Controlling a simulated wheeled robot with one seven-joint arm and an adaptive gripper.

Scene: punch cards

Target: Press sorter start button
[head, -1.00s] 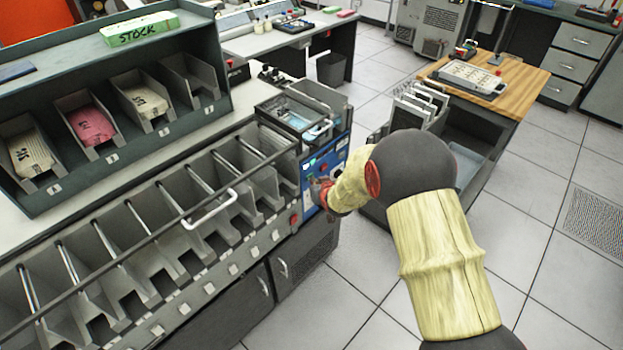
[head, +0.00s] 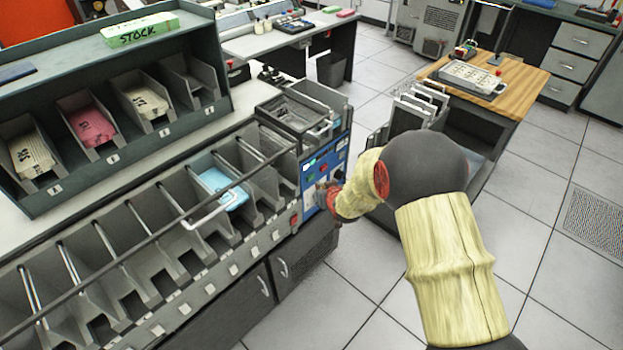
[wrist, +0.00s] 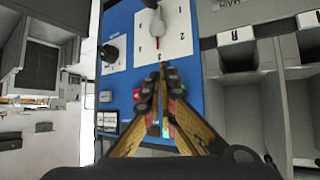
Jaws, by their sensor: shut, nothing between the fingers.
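The sorter's blue control panel (head: 338,158) is at the right end of the long grey card sorter. Blue cards (head: 228,192) lie in one sorter pocket. The feed hopper (head: 292,112) looks empty.
A shelf rack (head: 120,95) with card stacks stands behind the pockets at left. A cart with a wooden top (head: 520,85) stands beyond my arm. A red button (head: 293,219) is on the sorter's front edge. Tiled floor at right is open.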

